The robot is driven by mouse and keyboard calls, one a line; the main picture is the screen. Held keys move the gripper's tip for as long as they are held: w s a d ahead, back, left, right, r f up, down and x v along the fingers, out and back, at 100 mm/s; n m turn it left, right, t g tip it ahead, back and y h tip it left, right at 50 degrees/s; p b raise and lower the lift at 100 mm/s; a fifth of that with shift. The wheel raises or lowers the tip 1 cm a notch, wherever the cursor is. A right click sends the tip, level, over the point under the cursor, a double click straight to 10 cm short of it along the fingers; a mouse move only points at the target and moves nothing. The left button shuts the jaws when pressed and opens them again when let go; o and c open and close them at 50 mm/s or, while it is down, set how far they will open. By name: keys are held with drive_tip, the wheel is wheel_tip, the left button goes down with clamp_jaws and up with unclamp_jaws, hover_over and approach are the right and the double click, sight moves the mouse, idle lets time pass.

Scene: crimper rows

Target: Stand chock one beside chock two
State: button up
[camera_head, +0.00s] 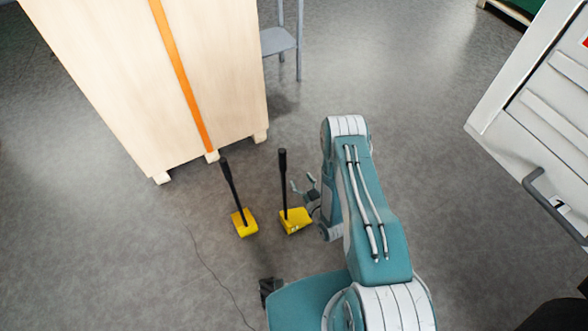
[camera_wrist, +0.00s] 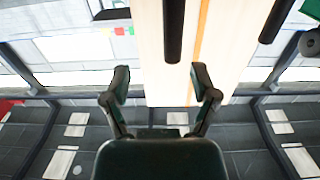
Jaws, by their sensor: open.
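Two yellow chocks with tall black handles stand on the grey floor in the head view: a left one (camera_head: 244,223) and a right one (camera_head: 297,221), a short gap apart. Nothing visible tells which is chock one. My gripper (camera_head: 303,186) is just right of the right chock's handle (camera_head: 283,180). In the wrist view my gripper (camera_wrist: 161,82) is open and empty, its fingers spread apart. A dark handle (camera_wrist: 173,30) shows ahead, between the fingers in the picture, and another handle (camera_wrist: 276,20) is farther right. The chock bodies are out of the wrist view.
A large pale wooden crate (camera_head: 110,75) with an orange strap (camera_head: 180,75) stands behind the chocks. A grey metal stand (camera_head: 279,40) is behind it. A white cabinet (camera_head: 545,110) with a grey handle is at right. A thin cable (camera_head: 215,275) lies on the floor at left.

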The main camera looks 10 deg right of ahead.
drive_tip(key=w+d+r+n+g+h, duration=0.1)
drive_tip(key=w+r, duration=0.3)
drive_tip(key=r, duration=0.3)
drive_tip(key=w+d+r+g+h, duration=0.1)
drive_tip(key=w+r+g, duration=0.1)
drive_tip(key=w+r, duration=0.3)
wheel_tip(320, 180, up, 18)
drive_tip(key=d+m+g+h, duration=0.1)
drive_tip(key=d+g+h, duration=0.1)
drive_tip(key=s+r+m+g+h, duration=0.2)
drive_tip(key=s+r+g, duration=0.1)
drive_tip(key=s+r, duration=1)
drive_tip(key=s+r+g, duration=0.1)
drive_tip(key=s+r, duration=0.1)
drive_tip(key=s, duration=0.8)
drive_tip(key=s+a+r+m+g, duration=0.1)
drive_tip(key=s+r+g, duration=0.1)
drive_tip(key=s, duration=0.8)
drive_tip(key=shift+s+a+r+m+g+y, duration=0.2)
drive_tip(key=shift+s+r+m+g+y, duration=0.15)
drive_tip(key=shift+r, duration=0.25)
